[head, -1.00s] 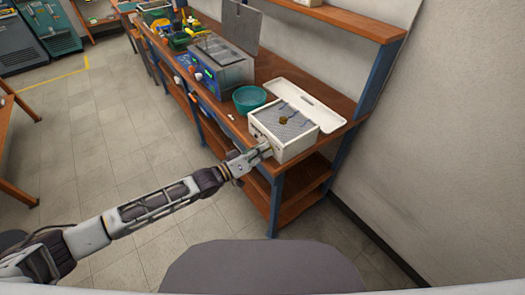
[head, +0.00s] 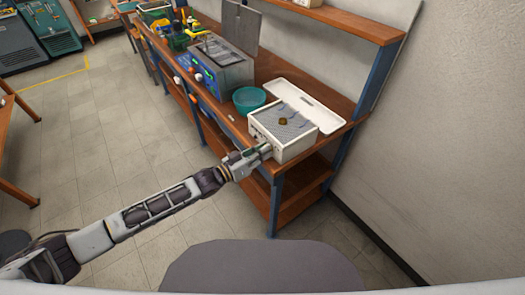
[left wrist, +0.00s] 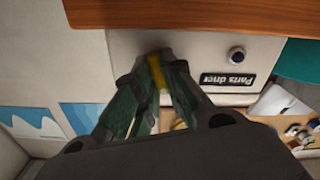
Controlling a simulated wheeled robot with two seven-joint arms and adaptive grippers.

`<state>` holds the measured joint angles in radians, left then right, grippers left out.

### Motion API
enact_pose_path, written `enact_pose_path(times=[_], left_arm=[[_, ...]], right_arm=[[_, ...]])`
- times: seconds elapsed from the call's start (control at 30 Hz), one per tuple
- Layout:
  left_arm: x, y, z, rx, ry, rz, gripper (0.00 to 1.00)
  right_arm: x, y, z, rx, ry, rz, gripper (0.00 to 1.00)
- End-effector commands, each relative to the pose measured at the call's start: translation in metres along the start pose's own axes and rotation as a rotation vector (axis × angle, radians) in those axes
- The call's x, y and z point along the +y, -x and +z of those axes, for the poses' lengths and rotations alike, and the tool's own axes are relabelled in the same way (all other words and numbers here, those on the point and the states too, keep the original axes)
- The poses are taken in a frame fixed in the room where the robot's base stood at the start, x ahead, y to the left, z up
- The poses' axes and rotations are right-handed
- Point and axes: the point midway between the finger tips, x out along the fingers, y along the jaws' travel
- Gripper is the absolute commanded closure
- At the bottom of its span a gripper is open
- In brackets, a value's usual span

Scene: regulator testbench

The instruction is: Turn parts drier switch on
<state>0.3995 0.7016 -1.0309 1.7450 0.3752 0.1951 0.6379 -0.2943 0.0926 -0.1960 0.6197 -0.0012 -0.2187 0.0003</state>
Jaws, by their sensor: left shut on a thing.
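The parts drier (head: 290,148) is a white box with its lid open, on the near end of the bench in the head view. Its inside holds a grey rack with a small brown part on it. In the left wrist view, the drier's front panel (left wrist: 207,62) appears upside down, with a "Parts drier" label (left wrist: 228,79) and a round dark knob (left wrist: 237,54). My left gripper (head: 264,150) is at the front panel. My right gripper is out of view.
A teal bowl (head: 249,99) stands beside the drier on the wooden bench (head: 232,117). A blue-fronted machine (head: 220,72) is further along. A blue post (head: 376,65) and shelf rise behind the drier. The floor in front is clear.

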Motion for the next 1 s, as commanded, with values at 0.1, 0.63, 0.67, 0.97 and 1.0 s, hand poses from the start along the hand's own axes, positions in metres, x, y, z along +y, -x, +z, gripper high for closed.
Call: enact_pose_path(times=[0.1,0.63,0.67,0.97,1.0], left_arm=[[0.000,0.000,0.000,-0.001,-0.110,-0.001,1.00],[0.002,0.000,0.001,-0.001,-0.615,-0.001,1.00],[0.002,0.000,0.001,-0.001,-0.643,-0.001,1.00],[0.003,0.000,0.002,-0.001,-0.884,-0.001,1.00],[0.003,0.000,0.002,0.000,-0.908,-0.001,1.00]], right_arm=[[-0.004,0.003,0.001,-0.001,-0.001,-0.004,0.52],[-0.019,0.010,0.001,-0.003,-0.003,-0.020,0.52],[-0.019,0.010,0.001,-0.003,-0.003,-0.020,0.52],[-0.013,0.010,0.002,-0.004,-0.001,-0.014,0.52],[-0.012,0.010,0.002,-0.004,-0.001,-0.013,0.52]])
